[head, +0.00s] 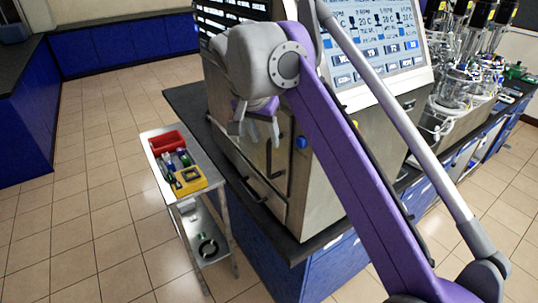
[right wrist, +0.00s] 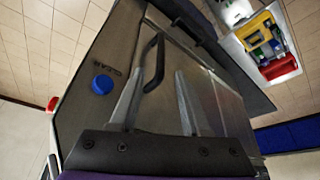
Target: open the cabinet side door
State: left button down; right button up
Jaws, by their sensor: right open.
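The metal cabinet (head: 322,187) stands on a dark bench top, and its side door has a black bar handle (head: 268,160). In the right wrist view the black handle (right wrist: 153,62) shows ahead of my right gripper (right wrist: 160,80), between the lines of its two fingers. My right gripper (head: 257,130) is open and empty, in front of the door's upper part. Whether a finger touches the handle, I cannot tell. The door looks closed. My left gripper is in neither view.
A metal cart (head: 153,140) with red and yellow bins stands left of the cabinet. Glass vessels (head: 462,80) stand at the right. Floor at the left is clear.

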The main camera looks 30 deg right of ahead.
aim_at(268, 150)
jog(key=x, duration=0.7)
jog(key=shift+f+b, duration=0.25)
jog(key=shift+b, duration=0.15)
grip_shut()
dwell(0.9)
